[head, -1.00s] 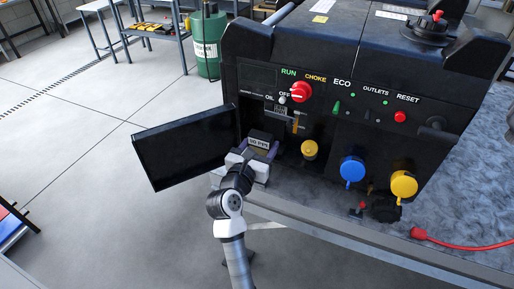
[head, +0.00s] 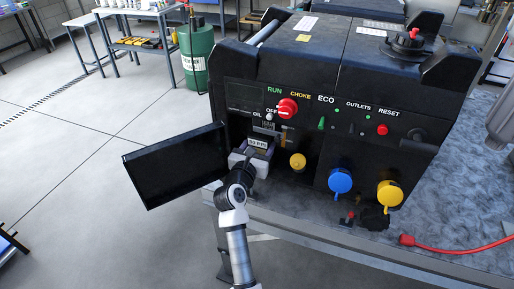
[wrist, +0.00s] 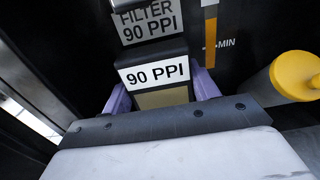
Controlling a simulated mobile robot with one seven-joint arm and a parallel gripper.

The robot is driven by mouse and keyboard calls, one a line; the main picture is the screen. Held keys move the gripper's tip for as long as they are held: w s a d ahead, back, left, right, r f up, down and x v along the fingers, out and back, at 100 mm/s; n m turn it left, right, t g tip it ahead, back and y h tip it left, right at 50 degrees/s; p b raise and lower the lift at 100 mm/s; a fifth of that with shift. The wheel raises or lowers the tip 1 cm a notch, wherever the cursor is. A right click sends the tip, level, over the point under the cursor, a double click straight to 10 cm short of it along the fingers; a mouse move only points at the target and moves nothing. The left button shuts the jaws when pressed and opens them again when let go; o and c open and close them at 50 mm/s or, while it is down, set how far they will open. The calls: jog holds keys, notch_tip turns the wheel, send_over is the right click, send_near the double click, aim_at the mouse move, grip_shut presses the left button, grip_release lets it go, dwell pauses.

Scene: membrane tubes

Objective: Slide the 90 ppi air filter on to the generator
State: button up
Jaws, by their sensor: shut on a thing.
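The 90 ppi air filter (wrist: 152,76) is a dark block with a white "90 PPI" label. It sits between the purple fingers of my gripper (wrist: 160,92) in the wrist view. In the head view the filter (head: 258,144) is at the open left bay of the black generator (head: 330,100), partly inside it. A "FILTER 90 PPI" label (wrist: 147,24) shows on the generator just behind the filter. My gripper (head: 256,153) is shut on the filter. How deep the filter sits is hard to tell.
The open black door (head: 175,165) stands out to the left of the bay. A yellow cap (wrist: 298,76) is close on the right. Blue (head: 340,180) and yellow (head: 390,193) outlet covers are further right. A red cable (head: 455,245) lies on the bench.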

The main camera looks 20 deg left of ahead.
jog(key=shift+w+d+r, duration=0.1)
jog(key=shift+w+r, duration=0.15)
jog(key=shift+r, duration=0.1)
jog(key=o, duration=1.2)
jog(key=shift+w, duration=0.15)
jog(key=shift+c, duration=0.2)
jog(key=shift+d, duration=0.1)
jog(key=shift+s+f, duration=0.15)
jog(key=shift+s, duration=0.25)
jog(key=s+a+b, duration=0.1)
jog(key=s+b, duration=0.2)
jog(key=s, duration=1)
jog(key=shift+s+a+b, duration=0.25)
jog(key=shift+s+b, duration=0.05)
jog(key=shift+s, duration=0.1)
